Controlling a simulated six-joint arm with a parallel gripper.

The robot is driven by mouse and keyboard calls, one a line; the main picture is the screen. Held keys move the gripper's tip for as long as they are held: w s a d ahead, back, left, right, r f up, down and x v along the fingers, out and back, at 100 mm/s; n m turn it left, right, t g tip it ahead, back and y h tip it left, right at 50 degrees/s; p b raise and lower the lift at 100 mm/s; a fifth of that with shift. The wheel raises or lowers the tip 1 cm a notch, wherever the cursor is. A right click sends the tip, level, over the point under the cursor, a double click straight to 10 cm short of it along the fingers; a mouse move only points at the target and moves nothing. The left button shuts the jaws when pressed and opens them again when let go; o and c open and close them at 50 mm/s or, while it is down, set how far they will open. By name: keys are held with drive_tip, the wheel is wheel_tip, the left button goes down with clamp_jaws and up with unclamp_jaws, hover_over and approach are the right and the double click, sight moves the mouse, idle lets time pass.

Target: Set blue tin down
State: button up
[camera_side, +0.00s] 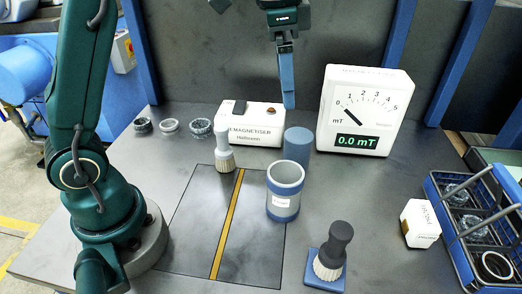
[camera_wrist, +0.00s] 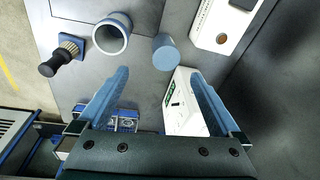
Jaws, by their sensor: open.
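The blue tin (camera_side: 298,145) stands upright on the grey table, between the white demagnetiser box and the white meter. It also shows in the wrist view (camera_wrist: 165,53), just beyond the space between the fingertips. My gripper (camera_side: 289,104) is above the tin and apart from it. In the wrist view my gripper (camera_wrist: 160,74) is open, with its two blue fingers spread and nothing between them. In the side view one finger hides the other.
An open grey-blue canister (camera_side: 284,205) stands in front of the tin. The demagnetiser (camera_side: 255,130) is left, the meter (camera_side: 362,112), reading 0.0 mT, right. A dark-handled brush (camera_side: 335,245), a white box (camera_side: 421,223) and a blue crate (camera_side: 455,235) are front right; a pale-handled brush (camera_side: 223,155) is left.

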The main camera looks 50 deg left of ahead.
drive_tip(key=s+f+n+t, duration=0.2)
drive_tip(key=s+n, duration=0.1)
drive_tip(key=s, duration=0.5)
drive_tip(key=s+f+n+t, duration=0.1)
drive_tip(key=s+f+n, duration=0.2)
drive_tip(key=s, duration=0.5)
drive_tip(key=shift+s+d+n+t, duration=0.15)
drive_tip(key=shift+s+n+t, duration=0.2)
drive_tip(key=shift+n, duration=0.25)
